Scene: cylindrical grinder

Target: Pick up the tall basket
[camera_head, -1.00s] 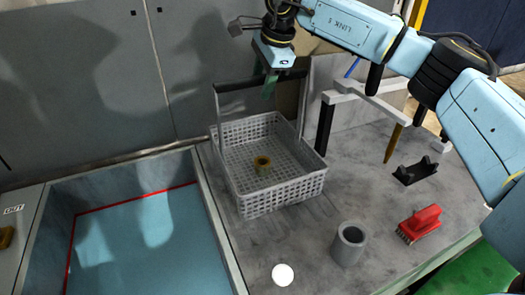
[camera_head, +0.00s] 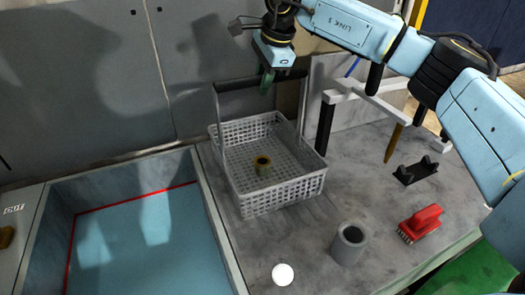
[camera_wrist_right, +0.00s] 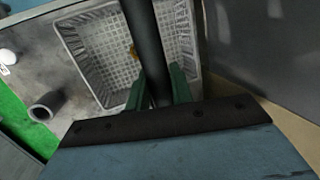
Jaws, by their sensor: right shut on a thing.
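The tall basket (camera_head: 284,193) is a grey mesh basket with a tall, dark-topped handle (camera_head: 238,84). It stands upright on the grey worktop, right of the blue-floored basin. A small olive-brown ring-shaped part (camera_head: 262,163) lies inside it. My right gripper (camera_head: 267,82) is above the basket at the handle's top bar. In the right wrist view, its green fingers (camera_wrist_right: 160,92) are on both sides of the dark handle bar (camera_wrist_right: 146,45), shut on it, with the basket (camera_wrist_right: 98,60) below. My left gripper is not in view.
A grey hollow cylinder (camera_head: 349,243), a red brush (camera_head: 420,223) and a black holder (camera_head: 415,171) stand on the worktop to the right. A white bracket (camera_head: 365,98) is behind. The blue-floored basin (camera_head: 140,240) is at left, a grey wall behind.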

